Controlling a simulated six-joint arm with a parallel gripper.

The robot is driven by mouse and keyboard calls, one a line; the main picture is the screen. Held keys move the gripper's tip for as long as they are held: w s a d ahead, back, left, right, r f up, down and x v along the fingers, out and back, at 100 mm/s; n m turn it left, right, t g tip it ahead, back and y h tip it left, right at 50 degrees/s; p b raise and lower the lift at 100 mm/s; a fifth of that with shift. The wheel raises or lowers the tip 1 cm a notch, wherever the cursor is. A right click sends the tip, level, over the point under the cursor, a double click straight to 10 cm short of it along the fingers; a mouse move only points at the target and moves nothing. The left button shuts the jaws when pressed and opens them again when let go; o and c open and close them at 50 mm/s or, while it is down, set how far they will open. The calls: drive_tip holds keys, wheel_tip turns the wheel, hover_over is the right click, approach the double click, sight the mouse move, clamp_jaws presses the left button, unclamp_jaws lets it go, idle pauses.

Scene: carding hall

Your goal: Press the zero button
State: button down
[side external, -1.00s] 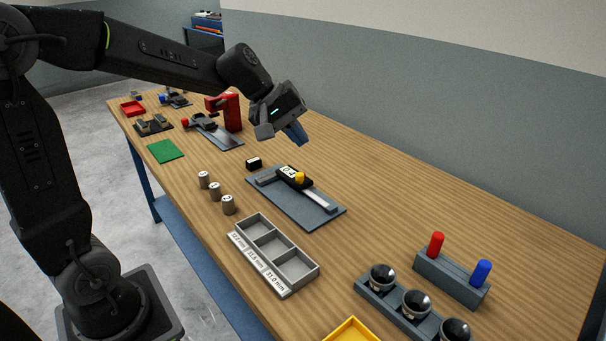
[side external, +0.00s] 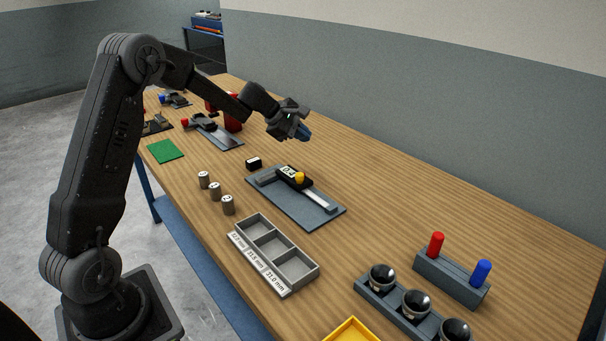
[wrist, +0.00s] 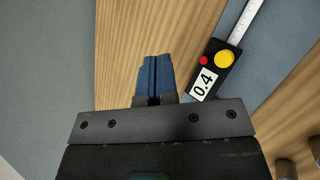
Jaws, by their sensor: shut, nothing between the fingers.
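A digital caliper lies on a blue-grey mat (side external: 318,216) on the table. Its black body has a display reading 0.4 (wrist: 203,84), a small red button (wrist: 204,61) and a larger yellow knob (wrist: 225,59). The yellow knob (side external: 299,178) also shows in the side view; the red button cannot be made out there. No label tells which is the zero button. My gripper (side external: 304,133) is above the table, behind the caliper in the side view. In the wrist view its blue fingers (wrist: 156,64) are together and empty, left of the caliper and apart from it.
A grey compartment tray (side external: 239,236) is in front. A red device (side external: 232,125) stands beyond. A rack with red and blue pegs (side external: 450,279) is at right. The wall borders the table's back.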

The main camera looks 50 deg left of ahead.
drive_tip(key=shift+f, duration=4.4)
drive_tip(key=shift+f, duration=0.1)
drive_tip(key=shift+f, duration=0.3)
drive_tip(key=shift+f, duration=0.45)
drive_tip(key=shift+r, duration=0.85)
drive_tip(key=shift+r, duration=2.55)
